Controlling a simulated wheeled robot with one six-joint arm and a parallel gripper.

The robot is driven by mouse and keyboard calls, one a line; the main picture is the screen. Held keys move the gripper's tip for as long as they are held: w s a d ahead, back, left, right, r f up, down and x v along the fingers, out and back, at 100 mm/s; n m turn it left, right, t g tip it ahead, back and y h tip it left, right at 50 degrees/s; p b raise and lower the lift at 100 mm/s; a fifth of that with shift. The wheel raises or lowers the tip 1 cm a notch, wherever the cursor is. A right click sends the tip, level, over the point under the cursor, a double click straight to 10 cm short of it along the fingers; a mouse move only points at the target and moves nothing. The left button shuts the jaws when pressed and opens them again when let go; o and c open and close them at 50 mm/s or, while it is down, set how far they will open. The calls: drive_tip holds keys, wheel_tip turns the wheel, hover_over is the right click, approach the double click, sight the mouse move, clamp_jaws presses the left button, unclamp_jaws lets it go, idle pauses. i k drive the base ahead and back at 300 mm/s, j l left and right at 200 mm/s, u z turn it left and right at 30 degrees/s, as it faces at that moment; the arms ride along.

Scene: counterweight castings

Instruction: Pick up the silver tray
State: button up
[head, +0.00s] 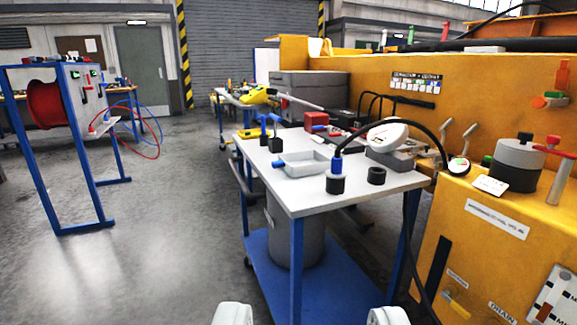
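The silver tray (303,169) is a shallow grey-silver tray with a blue handle at its left end. It sits on the light grey top of a blue-legged cart (345,194). My gripper (311,316) shows at the bottom edge as two white fingertips set wide apart. It is open, with nothing seen between the fingers, in front of the cart and below the tray in the picture. The rest of the gripper is out of frame.
Around the tray stand black-and-blue fittings (336,182), a black ring (376,175), a red box (316,120) and a white round-headed device (388,135). A yellow machine (480,245) borders the right.

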sight(302, 163)
drive_tip(key=i+j, duration=0.25)
drive_tip(key=i, duration=0.25)
drive_tip(key=i+j+z, duration=0.15)
drive_tip(key=i, duration=0.35)
drive_tip(key=i+j, duration=0.4)
drive_tip(key=i+j+z, duration=0.15)
drive_tip(key=i+j, duration=0.15)
drive_tip(key=i, duration=0.25)
